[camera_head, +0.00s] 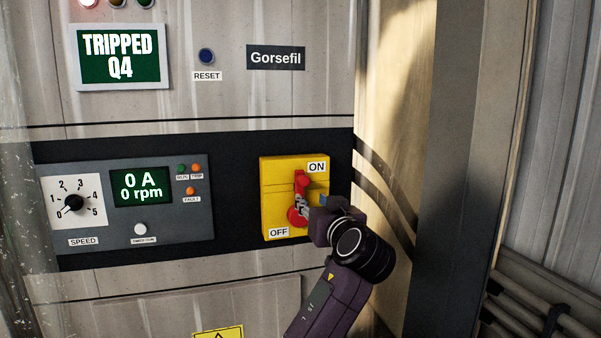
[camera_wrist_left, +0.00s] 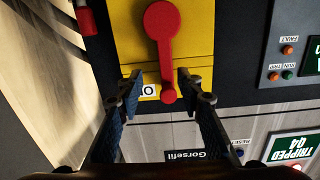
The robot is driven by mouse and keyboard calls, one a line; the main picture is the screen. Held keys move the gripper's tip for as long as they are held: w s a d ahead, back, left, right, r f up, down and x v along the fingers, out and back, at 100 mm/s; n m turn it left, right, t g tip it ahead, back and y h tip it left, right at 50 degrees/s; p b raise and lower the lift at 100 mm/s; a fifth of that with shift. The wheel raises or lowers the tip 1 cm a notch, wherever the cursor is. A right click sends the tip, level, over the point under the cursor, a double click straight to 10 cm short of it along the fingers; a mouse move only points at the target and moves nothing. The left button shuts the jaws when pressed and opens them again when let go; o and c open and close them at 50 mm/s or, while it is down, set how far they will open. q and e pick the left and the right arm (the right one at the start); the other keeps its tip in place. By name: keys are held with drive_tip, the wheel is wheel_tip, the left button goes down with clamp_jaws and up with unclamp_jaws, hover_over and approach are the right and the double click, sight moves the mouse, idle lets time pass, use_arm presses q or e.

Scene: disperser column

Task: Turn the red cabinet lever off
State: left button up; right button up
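The red lever (camera_head: 301,181) is on a yellow switch box (camera_head: 280,184) on the cabinet front. Its handle points up toward the ON label (camera_head: 317,167); the OFF label (camera_head: 278,233) is at the lower left. In the left wrist view, which is upside down, the lever (camera_wrist_left: 166,55) hangs from its round hub toward the camera's lower side. My left gripper (camera_head: 303,206) is at the lever, partly covering its hub in the head view. In the wrist view the gripper (camera_wrist_left: 161,80) is open, with one finger on each side of the handle's end and visible gaps. My right gripper is not in view.
Left of the switch is a grey panel (camera_head: 226,203) with a speed knob (camera_head: 73,203) and a display reading 0 A, 0 rpm. Above, a screen (camera_head: 120,56) reads TRIPPED Q4, beside a blue reset button (camera_head: 206,56). A grey post (camera_head: 450,150) stands at the right.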

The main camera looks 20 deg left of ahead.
sight(302, 174)
use_arm(q)
drive_tip(key=shift+n+y, duration=0.4)
drive_tip(key=shift+n, duration=0.1)
drive_tip(key=r, duration=0.2)
drive_tip(key=s+r, duration=0.1)
drive_tip(key=r, duration=0.1)
drive_tip(key=shift+a, duration=0.15)
drive_tip(key=p+x, duration=0.3)
drive_tip(key=x, duration=0.3)
drive_tip(key=shift+r, duration=0.2)
drive_tip(key=shift+x, duration=0.85)
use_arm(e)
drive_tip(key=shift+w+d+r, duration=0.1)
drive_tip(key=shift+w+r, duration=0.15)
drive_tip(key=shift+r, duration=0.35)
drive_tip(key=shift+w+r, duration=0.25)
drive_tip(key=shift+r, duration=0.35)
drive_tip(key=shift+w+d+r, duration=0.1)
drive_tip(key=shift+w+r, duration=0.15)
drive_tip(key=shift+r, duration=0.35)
use_arm(q)
drive_tip(key=shift+f, duration=0.2)
drive_tip(key=shift+c, duration=0.3)
clamp_jaws()
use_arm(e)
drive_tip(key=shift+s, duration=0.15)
